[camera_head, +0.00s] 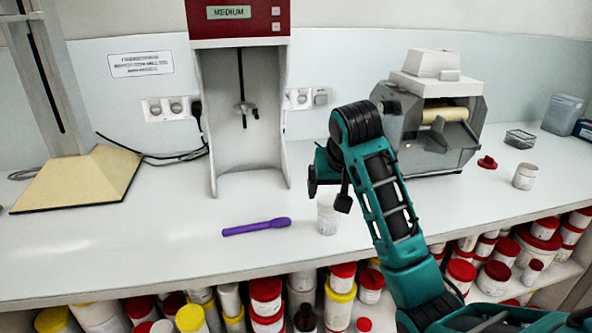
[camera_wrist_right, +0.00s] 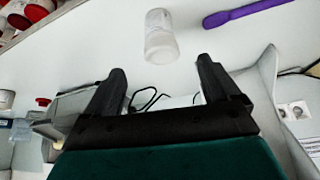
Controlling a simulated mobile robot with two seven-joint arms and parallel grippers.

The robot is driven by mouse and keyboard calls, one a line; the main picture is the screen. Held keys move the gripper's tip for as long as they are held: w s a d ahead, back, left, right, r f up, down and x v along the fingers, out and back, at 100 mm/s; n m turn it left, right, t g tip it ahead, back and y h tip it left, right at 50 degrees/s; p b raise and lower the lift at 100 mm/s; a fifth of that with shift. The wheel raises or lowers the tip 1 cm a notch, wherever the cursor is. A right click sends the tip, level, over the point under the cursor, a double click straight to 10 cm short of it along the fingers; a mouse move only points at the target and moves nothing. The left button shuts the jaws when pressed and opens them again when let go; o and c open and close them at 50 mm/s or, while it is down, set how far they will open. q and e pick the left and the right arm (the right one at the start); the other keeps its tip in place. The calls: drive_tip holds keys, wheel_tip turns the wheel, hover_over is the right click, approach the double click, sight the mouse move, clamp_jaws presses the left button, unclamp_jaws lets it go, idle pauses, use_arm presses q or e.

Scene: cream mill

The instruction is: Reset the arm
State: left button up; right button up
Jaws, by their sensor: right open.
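My right arm comes in from the lower right in the head view, and its teal and black gripper (camera_head: 328,194) hangs over the bench. Its two fingers are apart with nothing between them; in the right wrist view the open gripper (camera_wrist_right: 161,66) shows the same. A small translucent white jar (camera_head: 327,216) stands on the bench just below the fingers. In the right wrist view the jar (camera_wrist_right: 161,38) lies just beyond the fingertips, apart from them. My left gripper is not in view.
A purple spatula (camera_head: 256,227) lies left of the jar. A red-topped mixer (camera_head: 239,120) stands behind it, and a grey roller mill (camera_head: 440,145) stands behind my arm. A red lid (camera_head: 487,162) and a white jar (camera_head: 524,177) sit at right. The bench's front left (camera_head: 120,245) is clear.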

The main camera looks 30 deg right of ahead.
drive_tip(key=shift+f, duration=0.1)
drive_tip(key=s+a+f+n, duration=0.2)
drive_tip(key=s+a+f, duration=0.1)
drive_tip(key=s+f, duration=0.35)
drive_tip(key=s+a+f+n, duration=0.25)
drive_tip(key=s+f, duration=0.25)
drive_tip(key=f, duration=0.3)
drive_tip(key=s+a+f+n+g+y, duration=0.1)
drive_tip(key=s+a+f, duration=0.2)
drive_tip(key=s, duration=0.5)
drive_tip(key=s+a+f+n+g+y, duration=0.15)
drive_tip(key=s+a, duration=0.25)
drive_tip(key=s, duration=0.4)
drive_tip(key=w+a+f+t+y, duration=0.2)
drive_tip(key=w+f+t, duration=0.5)
drive_tip(key=f+t, duration=0.1)
drive_tip(key=shift+f, duration=0.6)
